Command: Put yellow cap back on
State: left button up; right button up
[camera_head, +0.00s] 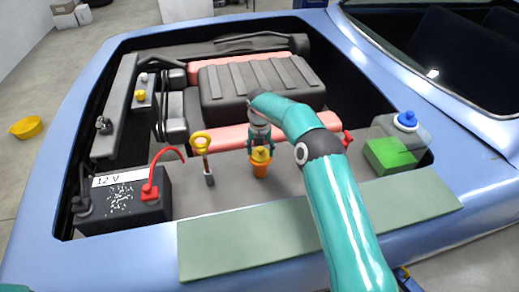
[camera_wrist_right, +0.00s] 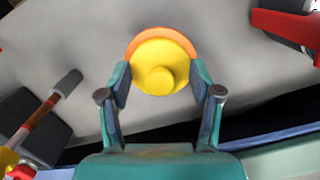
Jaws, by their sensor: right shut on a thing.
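The yellow cap (camera_head: 261,154) is in my right gripper (camera_head: 261,148), whose fingers are shut on its two sides. It sits right over the orange filler neck (camera_head: 260,170), which stands upright on the grey deck. In the right wrist view the cap (camera_wrist_right: 160,67) lies between the fingers of the gripper (camera_wrist_right: 160,78), with the orange rim (camera_wrist_right: 160,31) showing around its far edge. I cannot tell whether the cap is seated or just above the neck. My left gripper is not in view.
A dipstick with a yellow ring (camera_head: 201,141) stands just left of the neck. The battery (camera_head: 122,200) with a red clamp (camera_head: 150,191) is farther left. A reservoir with a blue cap (camera_head: 406,121) is at right. A green strip (camera_head: 250,243) lines the front edge.

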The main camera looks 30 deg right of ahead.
dwell(0.3)
jog(key=o, duration=1.1)
jog(key=shift+o, duration=0.7)
jog(key=shift+r+p, duration=1)
jog(key=shift+r, duration=0.25)
jog(key=shift+r+p, duration=0.35)
jog(key=shift+r, duration=1.9)
